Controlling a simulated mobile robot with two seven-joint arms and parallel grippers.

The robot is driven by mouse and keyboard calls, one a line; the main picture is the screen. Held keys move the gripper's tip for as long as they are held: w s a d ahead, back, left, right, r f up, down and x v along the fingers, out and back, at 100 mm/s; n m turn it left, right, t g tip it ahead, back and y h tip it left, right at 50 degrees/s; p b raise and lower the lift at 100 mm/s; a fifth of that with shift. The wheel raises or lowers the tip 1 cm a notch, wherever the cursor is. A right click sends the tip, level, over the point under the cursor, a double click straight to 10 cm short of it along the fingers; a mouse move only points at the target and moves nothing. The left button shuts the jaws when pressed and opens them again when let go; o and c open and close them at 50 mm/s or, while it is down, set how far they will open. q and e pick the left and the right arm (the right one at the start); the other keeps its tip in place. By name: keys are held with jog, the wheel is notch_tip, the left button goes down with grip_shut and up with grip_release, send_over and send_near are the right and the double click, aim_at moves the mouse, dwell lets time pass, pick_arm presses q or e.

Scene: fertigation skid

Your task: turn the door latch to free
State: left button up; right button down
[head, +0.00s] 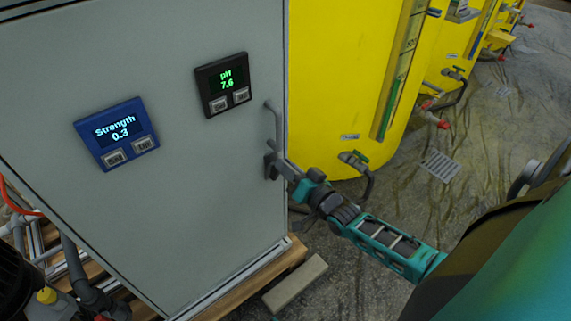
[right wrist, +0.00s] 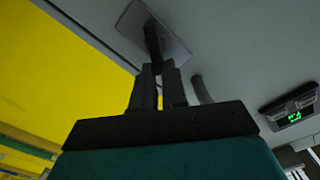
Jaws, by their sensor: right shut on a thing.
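The door latch (head: 269,167) sits near the right edge of the grey cabinet door (head: 200,190), below the bar handle (head: 277,122). In the right wrist view, the latch (right wrist: 153,43) is a dark lever standing out from a grey square plate. My right gripper (head: 276,166) reaches it from the right. In the right wrist view, its fingers (right wrist: 159,70) are shut on the end of the lever. The fingers hide part of the latch in the head view. My left gripper is out of view.
The door carries a blue Strength display (head: 117,132) reading 0.3 and a black pH display (head: 223,84) reading 7.6. Yellow tanks (head: 340,80) with valves stand right of the cabinet. A grey block (head: 295,284) lies on the floor in front. Pipes fill the lower left.

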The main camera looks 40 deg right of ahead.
pick_arm(q)
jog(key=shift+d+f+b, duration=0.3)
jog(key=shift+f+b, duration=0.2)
jog(key=shift+b, duration=0.5)
pick_arm(e)
jog(key=m, duration=0.3)
jog(key=f+m, duration=0.1)
jog(key=m, duration=0.3)
jog(key=d+f+m, duration=0.1)
jog(key=m, duration=0.2)
jog(key=shift+m, duration=0.4)
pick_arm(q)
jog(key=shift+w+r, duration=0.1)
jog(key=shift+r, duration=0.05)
pick_arm(e)
jog(key=c, duration=1.3)
grip_release()
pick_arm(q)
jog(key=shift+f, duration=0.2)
pick_arm(e)
jog(key=shift+o, duration=0.7)
